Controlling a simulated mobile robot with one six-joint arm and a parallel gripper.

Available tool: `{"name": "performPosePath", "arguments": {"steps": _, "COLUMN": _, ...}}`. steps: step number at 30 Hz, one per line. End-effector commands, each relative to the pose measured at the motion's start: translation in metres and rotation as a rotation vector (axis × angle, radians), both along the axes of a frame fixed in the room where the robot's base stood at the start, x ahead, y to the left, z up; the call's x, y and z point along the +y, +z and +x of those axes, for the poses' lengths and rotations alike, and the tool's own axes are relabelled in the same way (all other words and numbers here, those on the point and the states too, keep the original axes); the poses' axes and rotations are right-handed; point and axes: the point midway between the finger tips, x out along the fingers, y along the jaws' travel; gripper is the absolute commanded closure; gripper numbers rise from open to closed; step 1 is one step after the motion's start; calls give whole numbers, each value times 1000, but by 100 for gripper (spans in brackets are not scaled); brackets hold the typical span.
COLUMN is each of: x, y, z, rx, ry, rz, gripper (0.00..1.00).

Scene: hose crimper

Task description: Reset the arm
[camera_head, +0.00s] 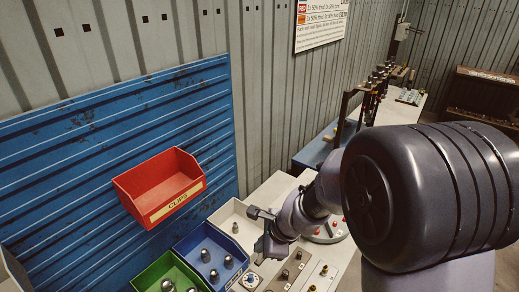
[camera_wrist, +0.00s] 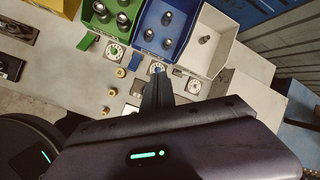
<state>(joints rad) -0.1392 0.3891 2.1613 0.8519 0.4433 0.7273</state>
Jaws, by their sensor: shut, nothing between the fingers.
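My gripper (camera_head: 262,228) is in the head view, at the end of my arm, over the workbench and beside the white bin. It also shows in the wrist view (camera_wrist: 157,80), where its fingers are together with nothing between them. The fingers point toward the bench edge of the blue bin (camera_wrist: 167,35) and the white bin (camera_wrist: 207,45), apart from both. My arm runs from the gripper to the right in the head view and hides part of the bench.
A red bin labelled CLIPS (camera_head: 160,185) hangs on the blue slatted panel (camera_head: 100,130). A green bin (camera_head: 166,274) with metal fittings stands beside the blue bin. Dials and knobs sit on the bench in front of the bins. Dark upright tools (camera_head: 372,95) stand farther back.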

Motion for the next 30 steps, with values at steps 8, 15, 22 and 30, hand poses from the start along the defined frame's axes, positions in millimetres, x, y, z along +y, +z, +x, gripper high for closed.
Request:
{"name": "performPosePath", "arguments": {"steps": 8, "x": -41, "y": -8, "z": -103, "rx": -352, "ry": 589, "rz": -248, "gripper": 100}}
{"name": "performPosePath", "arguments": {"steps": 15, "x": -90, "y": -53, "z": -201, "rx": -485, "ry": 958, "rz": -582, "gripper": 100}}
{"name": "performPosePath", "arguments": {"steps": 22, "x": -98, "y": -54, "z": -213, "rx": -489, "ry": 1003, "rz": -632, "gripper": 100}}
{"name": "performPosePath", "arguments": {"steps": 30, "x": -98, "y": -54, "z": -213, "rx": -489, "ry": 1003, "rz": -632, "gripper": 100}}
